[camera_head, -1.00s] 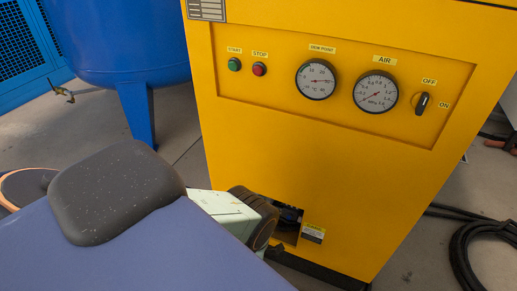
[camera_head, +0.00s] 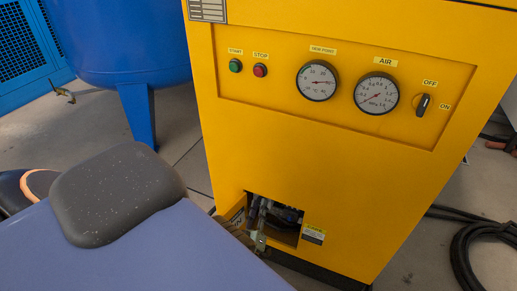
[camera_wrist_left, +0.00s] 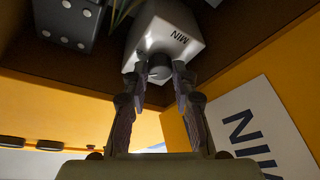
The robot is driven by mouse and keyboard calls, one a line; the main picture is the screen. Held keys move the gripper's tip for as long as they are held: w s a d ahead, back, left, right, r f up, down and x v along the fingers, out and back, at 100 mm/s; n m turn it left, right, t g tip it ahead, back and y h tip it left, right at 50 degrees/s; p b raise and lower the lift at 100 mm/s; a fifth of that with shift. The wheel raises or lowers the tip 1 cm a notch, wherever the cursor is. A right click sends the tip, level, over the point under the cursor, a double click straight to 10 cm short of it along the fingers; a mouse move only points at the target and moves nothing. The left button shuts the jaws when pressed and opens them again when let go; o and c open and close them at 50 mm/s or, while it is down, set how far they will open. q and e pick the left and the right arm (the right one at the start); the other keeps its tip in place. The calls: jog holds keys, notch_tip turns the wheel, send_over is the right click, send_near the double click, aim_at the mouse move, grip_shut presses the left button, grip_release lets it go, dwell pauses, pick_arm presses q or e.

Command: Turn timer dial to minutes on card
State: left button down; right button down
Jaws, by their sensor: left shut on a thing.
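The timer is a pale grey box (camera_wrist_left: 180,22) marked MIN, inside the opening low in the yellow cabinet. Its dark round dial (camera_wrist_left: 159,67) faces the left wrist camera. My left gripper (camera_wrist_left: 160,78) is shut on the dial, one finger on each side. In the head view my left gripper (camera_head: 261,222) reaches into the opening, partly hidden by my own body. A white card (camera_wrist_left: 262,125) with large dark letters stands at the right of the left wrist view; it is cut off and its minutes cannot be read. My right gripper is not in view.
The yellow cabinet (camera_head: 330,165) has two gauges, two buttons and a switch (camera_head: 423,104) above the opening. A dark box with pale dots (camera_wrist_left: 68,22) is beside the timer. A blue tank (camera_head: 125,45) stands left; a black hose (camera_head: 465,250) lies right.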

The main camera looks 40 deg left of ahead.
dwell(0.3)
pick_arm(q)
jog(key=c, duration=1.1)
grip_release()
jog(key=shift+o, duration=0.2)
